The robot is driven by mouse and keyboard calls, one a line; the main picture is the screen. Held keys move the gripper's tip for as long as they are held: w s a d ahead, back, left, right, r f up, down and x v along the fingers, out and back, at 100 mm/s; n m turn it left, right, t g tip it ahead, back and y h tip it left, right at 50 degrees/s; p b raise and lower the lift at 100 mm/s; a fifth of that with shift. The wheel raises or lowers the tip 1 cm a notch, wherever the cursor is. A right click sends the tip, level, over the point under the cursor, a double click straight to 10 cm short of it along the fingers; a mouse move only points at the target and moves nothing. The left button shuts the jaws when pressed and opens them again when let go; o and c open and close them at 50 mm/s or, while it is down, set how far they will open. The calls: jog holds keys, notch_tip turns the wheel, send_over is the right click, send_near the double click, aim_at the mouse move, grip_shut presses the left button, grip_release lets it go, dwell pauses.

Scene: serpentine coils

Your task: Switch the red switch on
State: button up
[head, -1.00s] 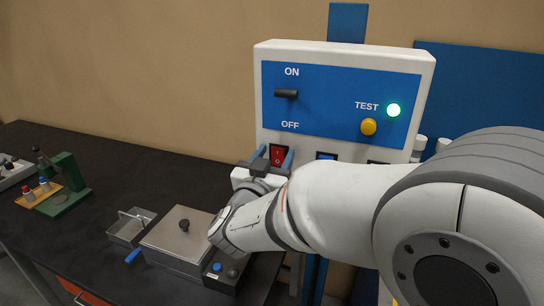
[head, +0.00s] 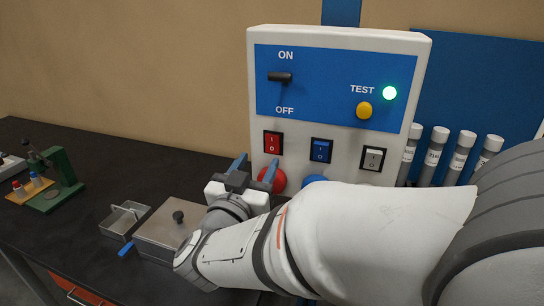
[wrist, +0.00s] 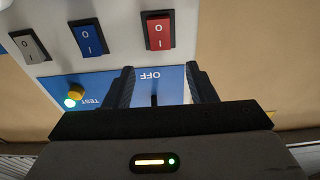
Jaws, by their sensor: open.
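The red rocker switch (head: 273,143) is on the front of the white panel (head: 340,38), leftmost in a row of three. It carries I above O, and I cannot tell which half is pressed in. It also shows upside down in the wrist view (wrist: 158,31), beyond the fingertips. My gripper (head: 254,167) is open and empty, below and a little left of the red switch in the head view. In the wrist view my gripper (wrist: 160,70) has its two dark fingers spread, apart from the switch.
A blue switch (head: 321,150) and a white switch (head: 372,158) sit to the right. Round red (head: 273,180) and blue buttons are partly hidden behind my arm. Above are a black ON/OFF lever (head: 280,76), a yellow button (head: 364,111) and a lit green TEST lamp (head: 389,93). A lidded metal box (head: 160,236) stands below.

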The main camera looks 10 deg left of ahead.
aim_at(272, 137)
jog(key=shift+s+a, duration=0.1)
jog(key=shift+s, duration=0.05)
jog(key=shift+c, duration=0.8)
jog(key=shift+g, duration=0.7)
jog(key=s+b, duration=0.5)
jog(key=s, duration=0.1)
jog(key=shift+s+a+r+b, duration=0.2)
jog(key=shift+s+r+b, duration=0.05)
jog(key=shift+r+b, duration=0.15)
jog(key=c, duration=0.6)
jog(key=shift+r+y, duration=0.1)
jog(key=shift+y, duration=0.2)
jog(key=shift+c, duration=0.8)
jog(key=shift+w+r, duration=0.1)
jog(key=shift+w, duration=0.2)
jog(key=shift+c, duration=0.7)
jog(key=w+p, duration=0.1)
jog(key=w, duration=0.7)
jog(key=w+d+p, duration=0.1)
jog(key=w, duration=0.4)
jog(key=shift+r+p, duration=0.1)
jog(key=shift+p, duration=0.2)
grip_shut()
